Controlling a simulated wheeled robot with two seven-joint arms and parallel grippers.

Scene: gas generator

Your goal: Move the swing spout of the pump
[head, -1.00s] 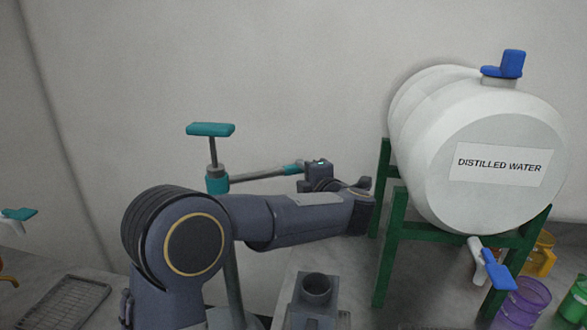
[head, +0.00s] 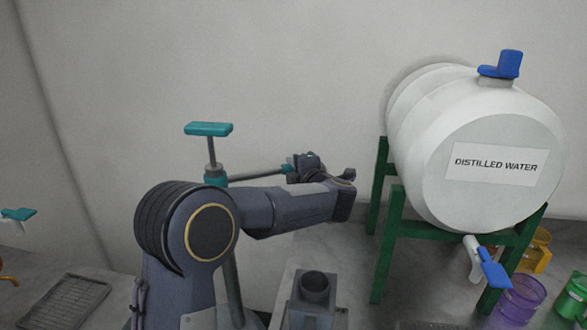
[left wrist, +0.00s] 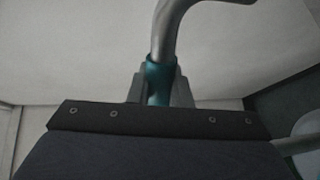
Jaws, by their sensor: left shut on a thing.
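The pump has a teal T-shaped handle (head: 209,129) on a grey rod. Its grey swing spout (head: 258,176) reaches right from a teal collar, which is partly hidden behind my left arm. My left gripper (head: 290,165) is at the spout's outer end, beside its teal part. In the left wrist view, the gripper's fingers (left wrist: 158,88) lie on both sides of the spout's teal sleeve (left wrist: 160,76), shut on it. The curved grey tube (left wrist: 170,25) goes up from there. My right gripper is not in view.
A white distilled water tank (head: 470,150) on a green stand (head: 398,220) is at the right. Purple (head: 520,298) and orange (head: 536,252) containers stand by it. A grey block with a round opening (head: 316,290) is at the front. A dark rack (head: 75,300) lies at the left.

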